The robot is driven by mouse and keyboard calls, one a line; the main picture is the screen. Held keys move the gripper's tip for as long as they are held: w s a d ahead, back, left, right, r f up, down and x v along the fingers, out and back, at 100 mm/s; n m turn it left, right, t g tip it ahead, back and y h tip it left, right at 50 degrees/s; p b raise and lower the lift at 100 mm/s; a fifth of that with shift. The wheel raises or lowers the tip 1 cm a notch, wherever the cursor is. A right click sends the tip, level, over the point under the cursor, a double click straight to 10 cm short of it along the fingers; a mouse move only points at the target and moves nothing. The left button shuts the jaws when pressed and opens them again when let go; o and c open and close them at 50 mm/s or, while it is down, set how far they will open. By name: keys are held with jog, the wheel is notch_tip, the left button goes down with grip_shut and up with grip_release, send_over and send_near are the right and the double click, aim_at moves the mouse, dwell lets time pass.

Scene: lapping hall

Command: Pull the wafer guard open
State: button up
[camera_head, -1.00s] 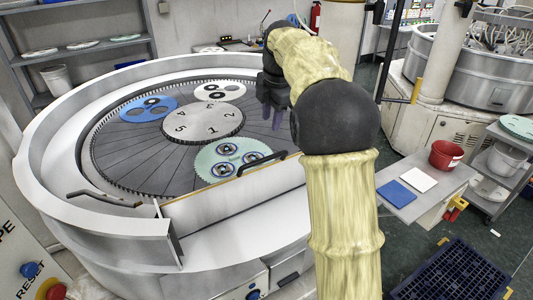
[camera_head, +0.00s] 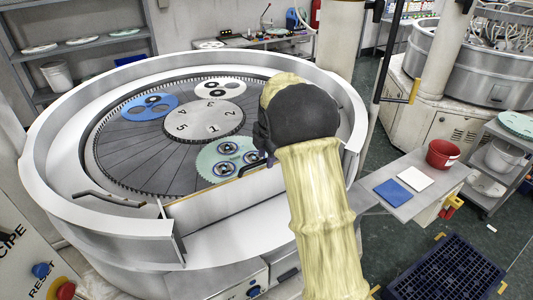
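The wafer guard appears to be the pale upright panel (camera_head: 213,202) with a thin yellowish top edge, at the front of the round lapping machine. A dark handle (camera_head: 249,169) shows at its top right, partly hidden by my arm. My gripper (camera_head: 267,157) is at the right end of this handle, mostly behind my dark wrist joint. Only a sliver of it shows, so I cannot tell whether it is open, or touches the handle.
Behind the guard lies the lapping plate (camera_head: 115,165) with a numbered centre disc (camera_head: 204,121) and blue, white and green carriers. Another dark handle (camera_head: 108,198) is at left. A side table (camera_head: 403,208) with a red bucket (camera_head: 443,154) stands right.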

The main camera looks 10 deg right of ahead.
grip_shut()
jog(key=shift+f+b, duration=0.1)
jog(key=shift+b, duration=0.35)
